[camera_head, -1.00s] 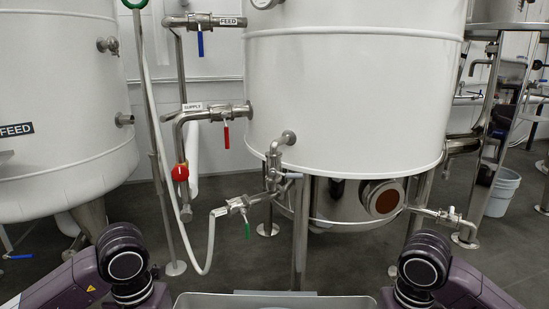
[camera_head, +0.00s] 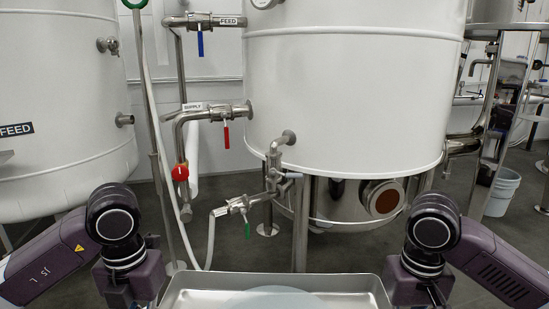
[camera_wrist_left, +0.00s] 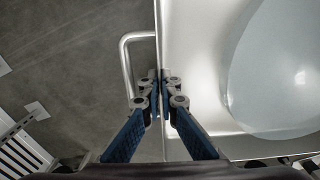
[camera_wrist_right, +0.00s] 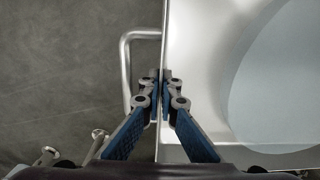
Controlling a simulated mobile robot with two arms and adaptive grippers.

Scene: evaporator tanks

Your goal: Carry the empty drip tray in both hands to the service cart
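The drip tray (camera_head: 345,283) is a shallow silver metal pan at the bottom centre of the head view, cut off by the lower edge. A pale bluish round patch (camera_head: 272,297) lies in it; I cannot tell whether it is liquid or a disc. My left gripper (camera_wrist_left: 160,78) is shut on one side wall of the tray, beside a bent-rod handle (camera_wrist_left: 126,60). My right gripper (camera_wrist_right: 162,78) is shut on the opposite wall, beside a matching handle (camera_wrist_right: 126,60). Both grippers are out of the head view. No service cart is visible.
A large white tank (camera_head: 345,90) stands ahead, with a valve and hose (camera_head: 240,205) at its lower left. Another tank (camera_head: 60,100) is at left. A white bucket (camera_head: 502,192) stands at right on the grey floor. Bare floor shows beneath both wrists.

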